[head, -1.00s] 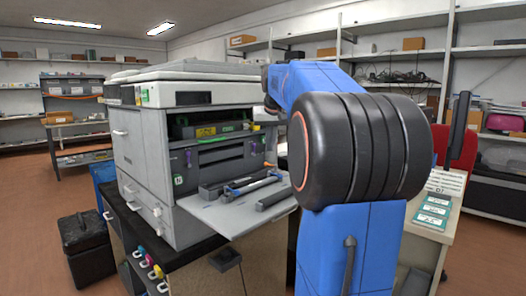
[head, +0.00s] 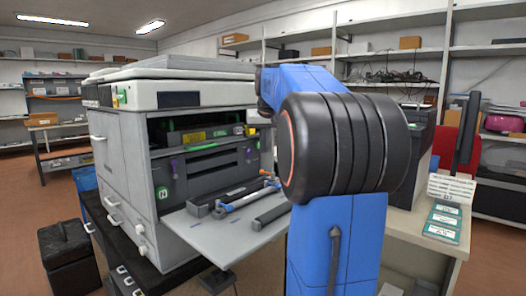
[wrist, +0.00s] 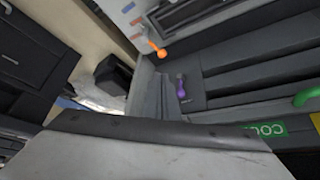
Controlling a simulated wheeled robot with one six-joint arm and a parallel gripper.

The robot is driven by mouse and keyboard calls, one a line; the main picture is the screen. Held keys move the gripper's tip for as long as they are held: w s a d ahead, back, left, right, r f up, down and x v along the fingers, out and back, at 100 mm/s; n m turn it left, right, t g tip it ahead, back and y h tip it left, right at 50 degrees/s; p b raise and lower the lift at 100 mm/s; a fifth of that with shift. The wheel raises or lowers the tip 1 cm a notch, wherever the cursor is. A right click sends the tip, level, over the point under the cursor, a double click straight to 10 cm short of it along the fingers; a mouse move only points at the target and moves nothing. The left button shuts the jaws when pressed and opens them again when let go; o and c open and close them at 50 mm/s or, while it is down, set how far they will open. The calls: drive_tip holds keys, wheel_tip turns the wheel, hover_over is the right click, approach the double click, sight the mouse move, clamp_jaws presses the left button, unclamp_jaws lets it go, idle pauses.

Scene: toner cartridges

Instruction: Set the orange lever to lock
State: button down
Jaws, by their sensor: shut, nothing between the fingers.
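The orange lever (wrist: 155,45) shows in the wrist view near the top middle, beside a pale panel. Its rounded orange tip points down and right in the picture. My gripper (wrist: 160,130) fills the bottom of the wrist view as a wide pale shape with a dark front edge. It is shut and empty, and apart from the lever. In the head view my blue arm with its black joint hides the gripper. The open printer (head: 190,115) stands left of the arm. I cannot make out the lever's lock mark.
A purple lever (wrist: 181,88) and a green handle (wrist: 307,95) sit near the orange lever. The printer's lowered front door (head: 222,240) carries loose dark parts. A black box (head: 68,255) stands on the floor at left. A desk with cards (head: 443,222) is at right.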

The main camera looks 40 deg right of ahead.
drive_tip(key=x, duration=0.8)
drive_tip(key=shift+w+f, duration=0.15)
drive_tip(key=shift+f, duration=0.1)
drive_tip(key=shift+a+n+y, duration=0.3)
drive_tip(key=shift+n+y, duration=0.1)
drive_tip(key=shift+n, duration=0.4)
drive_tip(key=shift+s+a+n+t+y, duration=0.3)
drive_tip(key=shift+s+n+t+y, duration=0.1)
drive_tip(key=shift+n, duration=0.4)
drive_tip(key=n+y, duration=0.1)
drive_tip(key=s+a+n, duration=0.1)
drive_tip(key=n, duration=0.1)
drive_tip(key=shift+a+n+y, duration=0.15)
drive_tip(key=shift+n+y, duration=0.15)
drive_tip(key=shift+y, duration=0.1)
drive_tip(key=n, duration=0.1)
drive_tip(key=n+y, duration=0.1)
drive_tip(key=shift+s+a+n, duration=0.3)
drive_tip(key=shift+s+n, duration=0.1)
drive_tip(key=n, duration=0.1)
drive_tip(key=s+n+y, duration=0.1)
drive_tip(key=n+y, duration=0.1)
drive_tip(key=n, duration=0.1)
drive_tip(key=shift+s+a+g, duration=0.35)
drive_tip(key=shift+s+g, duration=0.05)
drive_tip(key=shift+a, duration=0.1)
drive_tip(key=shift+s+a, duration=0.15)
drive_tip(key=shift+a, duration=0.55)
